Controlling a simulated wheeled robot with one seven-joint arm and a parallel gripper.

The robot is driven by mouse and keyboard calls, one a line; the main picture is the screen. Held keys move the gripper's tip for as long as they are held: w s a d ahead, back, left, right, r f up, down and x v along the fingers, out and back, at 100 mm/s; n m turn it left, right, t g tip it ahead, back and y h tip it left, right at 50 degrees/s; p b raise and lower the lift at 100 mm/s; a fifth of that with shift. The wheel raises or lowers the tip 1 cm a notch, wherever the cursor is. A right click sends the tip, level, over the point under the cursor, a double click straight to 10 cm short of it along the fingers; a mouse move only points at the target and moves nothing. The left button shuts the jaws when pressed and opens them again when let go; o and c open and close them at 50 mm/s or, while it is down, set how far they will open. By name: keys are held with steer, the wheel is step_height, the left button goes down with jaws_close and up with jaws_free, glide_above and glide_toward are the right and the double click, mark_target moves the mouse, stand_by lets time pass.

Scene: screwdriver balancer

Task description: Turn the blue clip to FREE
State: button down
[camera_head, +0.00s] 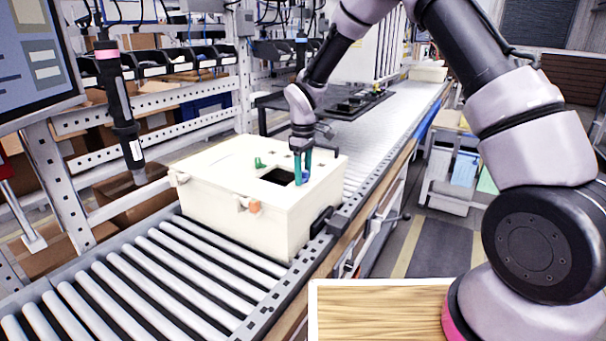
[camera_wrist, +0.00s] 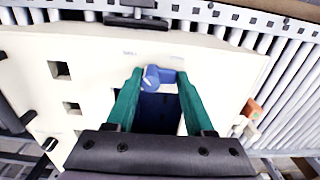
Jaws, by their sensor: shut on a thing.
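The blue clip (camera_head: 305,178) sits on top of the cream box (camera_head: 225,175), by a dark square opening (camera_head: 277,177). In the wrist view the clip (camera_wrist: 152,78) has a round knob and a short bar reaching right along the opening's edge. My gripper (camera_head: 302,181) points down at the box top. Its teal fingers (camera_wrist: 159,76) are on either side of the clip and shut on it. Small faint lettering shows on the box near the clip, too small to read. The clip's far side is partly hidden by the fingers in the head view.
A green piece (camera_head: 258,162) stands on the box top and an orange latch (camera_head: 254,207) is on its front side. The box rests on a roller conveyor (camera_head: 150,275). A dark tool (camera_head: 120,110) hangs at left.

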mark_target(304, 172)
stand_by(0.3)
steer(key=shift+c, duration=1.4)
jaws_free()
step_height(304, 172, up, 11)
steer(key=shift+d, duration=0.1)
